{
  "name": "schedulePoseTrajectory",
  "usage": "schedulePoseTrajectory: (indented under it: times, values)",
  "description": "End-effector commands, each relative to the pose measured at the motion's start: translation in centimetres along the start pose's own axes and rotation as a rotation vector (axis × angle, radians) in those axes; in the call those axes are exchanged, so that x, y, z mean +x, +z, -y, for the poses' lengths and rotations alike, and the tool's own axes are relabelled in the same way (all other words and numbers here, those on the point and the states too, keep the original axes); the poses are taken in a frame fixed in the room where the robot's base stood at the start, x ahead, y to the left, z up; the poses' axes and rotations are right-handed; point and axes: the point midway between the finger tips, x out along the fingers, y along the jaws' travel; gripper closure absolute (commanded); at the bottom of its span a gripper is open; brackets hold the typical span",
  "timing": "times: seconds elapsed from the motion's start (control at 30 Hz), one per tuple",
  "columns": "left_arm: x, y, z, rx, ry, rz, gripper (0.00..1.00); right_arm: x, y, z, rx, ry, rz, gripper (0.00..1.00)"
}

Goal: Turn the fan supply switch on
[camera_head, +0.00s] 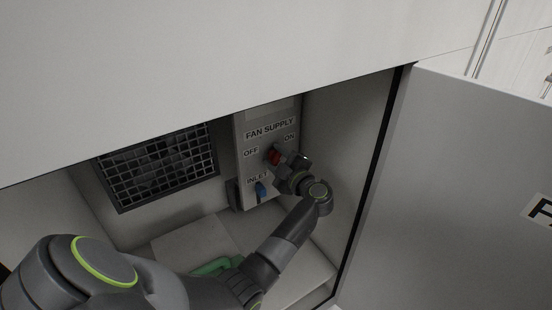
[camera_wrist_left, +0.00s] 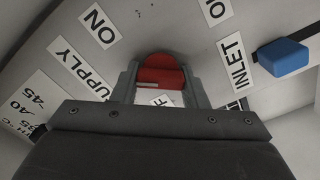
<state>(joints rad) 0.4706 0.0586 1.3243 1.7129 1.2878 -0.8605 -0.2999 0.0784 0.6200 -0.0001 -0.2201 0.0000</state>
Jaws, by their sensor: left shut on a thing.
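The fan supply switch (camera_head: 273,156) is a red knob on a grey panel (camera_head: 262,122) inside the open cabinet. The panel is labelled FAN SUPPLY, with OFF to the left of the knob and ON to the upper right. My left gripper (camera_head: 281,162) reaches it from the lower right. In the left wrist view the red knob (camera_wrist_left: 161,72) sits between the two fingers of the left gripper (camera_wrist_left: 160,82), which is shut on it. The gripper hides part of the knob in the head view. My right gripper is not in view.
A blue knob (camera_head: 260,189) labelled INLET is just below; it also shows in the left wrist view (camera_wrist_left: 283,57). A mesh grille (camera_head: 158,167) is on the back wall to the left. A green handle-like part (camera_head: 212,266) lies low. The open door (camera_head: 450,190) stands at right.

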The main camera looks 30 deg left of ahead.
Motion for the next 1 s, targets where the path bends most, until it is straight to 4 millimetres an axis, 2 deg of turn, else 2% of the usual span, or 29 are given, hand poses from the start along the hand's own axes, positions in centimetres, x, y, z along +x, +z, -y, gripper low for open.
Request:
schedulePoseTrajectory:
  times: [0.23,0.7,0.73,0.87,1.0]
  values:
    - [0.01,0.01,-0.01,0.062,0.000,0.000,0.83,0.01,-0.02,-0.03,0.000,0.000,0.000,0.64]
    - [0.02,0.00,-0.02,0.074,0.000,0.000,0.83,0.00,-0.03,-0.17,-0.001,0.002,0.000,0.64]
    - [0.02,0.00,-0.02,0.074,0.000,0.000,0.56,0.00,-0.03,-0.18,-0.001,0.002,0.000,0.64]
    - [0.02,-0.01,-0.02,0.073,0.000,0.000,0.39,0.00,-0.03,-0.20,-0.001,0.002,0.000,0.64]
    - [0.02,-0.01,-0.02,0.072,0.000,0.000,0.38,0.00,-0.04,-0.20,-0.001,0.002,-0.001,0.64]
